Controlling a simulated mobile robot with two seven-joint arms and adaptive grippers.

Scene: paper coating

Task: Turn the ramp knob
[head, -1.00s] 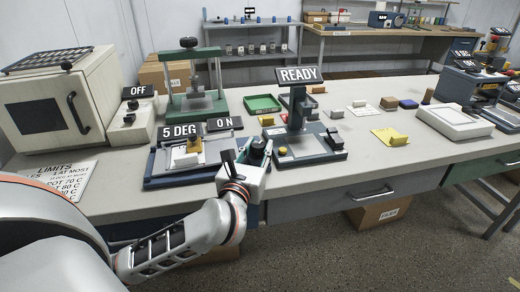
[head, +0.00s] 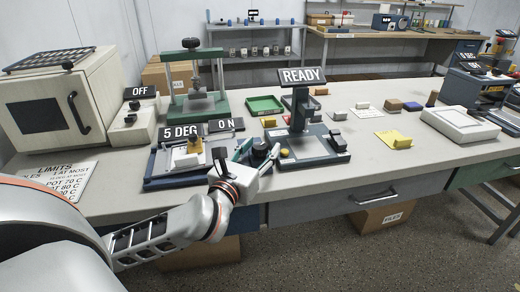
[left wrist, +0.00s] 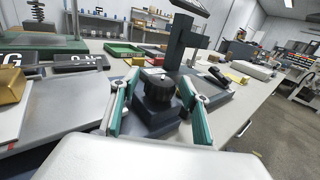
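The black round ramp knob (head: 261,149) sits on a dark block at the right end of the ramp device (head: 160,180), which bears the signs "5 DEG" and "ON". The knob also shows in the middle of the left wrist view (left wrist: 159,88). My left gripper (head: 259,152) is open, with its teal fingers apart. In the left wrist view, one finger stands to the left of the knob and one to the right, with gaps visible beside it. I cannot tell whether the fingertips reach past the knob. My right gripper is in no view.
A stand with a "READY" sign (head: 301,76) rises close to the right of the knob. A green press frame (head: 195,105) and an oven (head: 60,105) stand to the left. A green tray (head: 264,104) lies behind. The table front edge is close below.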

